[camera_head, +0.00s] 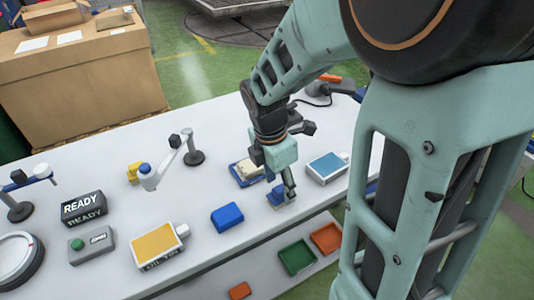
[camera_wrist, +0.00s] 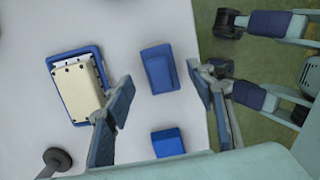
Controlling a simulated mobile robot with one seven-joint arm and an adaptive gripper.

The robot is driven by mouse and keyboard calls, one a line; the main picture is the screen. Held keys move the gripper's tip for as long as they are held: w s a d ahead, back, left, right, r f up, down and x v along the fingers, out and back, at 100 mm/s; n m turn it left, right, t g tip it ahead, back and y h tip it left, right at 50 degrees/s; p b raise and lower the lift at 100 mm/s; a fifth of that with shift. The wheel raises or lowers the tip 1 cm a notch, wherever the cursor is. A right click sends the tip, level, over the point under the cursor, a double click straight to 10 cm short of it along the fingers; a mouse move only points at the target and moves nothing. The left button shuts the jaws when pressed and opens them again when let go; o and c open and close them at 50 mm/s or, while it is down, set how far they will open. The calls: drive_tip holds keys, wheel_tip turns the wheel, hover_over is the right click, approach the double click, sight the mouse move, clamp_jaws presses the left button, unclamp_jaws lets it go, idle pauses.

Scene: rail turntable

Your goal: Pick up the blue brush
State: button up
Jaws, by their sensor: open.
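A small blue block-like item (camera_wrist: 158,69), which I take to be the blue brush, lies on the white table between and just beyond my fingertips in the wrist view. In the head view it (camera_head: 275,197) is partly hidden by my gripper (camera_head: 284,192). My gripper (camera_wrist: 158,78) is open and points down over it, with a finger on each side and clear space to both. I cannot tell the exact height of the fingertips. A second blue block (camera_head: 227,217) lies to the left, also seen low in the wrist view (camera_wrist: 167,142). Bristles are not visible on either.
A blue tray (camera_wrist: 53,65) with a cream item (camera_wrist: 75,90) lies beside my gripper. A blue-topped box (camera_head: 326,167) is to the right, a yellow-topped box (camera_head: 157,246) to the left. The table's front edge is close; green and orange bins (camera_head: 297,257) sit below it.

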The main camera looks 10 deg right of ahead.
sight(281, 188)
drive_tip(key=shift+d+f, duration=0.15)
drive_tip(key=shift+f, duration=0.6)
drive_tip(key=shift+d+f, duration=0.15)
drive_tip(key=shift+f, duration=0.6)
drive_tip(key=shift+c, duration=0.5)
drive_tip(key=c, duration=1.2)
drive_tip(key=shift+o, duration=0.2)
drive_tip(key=shift+r, duration=0.1)
drive_tip(key=shift+w+r, duration=0.1)
drive_tip(key=shift+r, duration=0.45)
drive_tip(key=w+a+r+p, duration=0.1)
drive_tip(key=w+a+r, duration=0.1)
drive_tip(key=w+r, duration=0.9)
drive_tip(key=w, duration=0.2)
drive_tip(key=shift+w+r, duration=0.4)
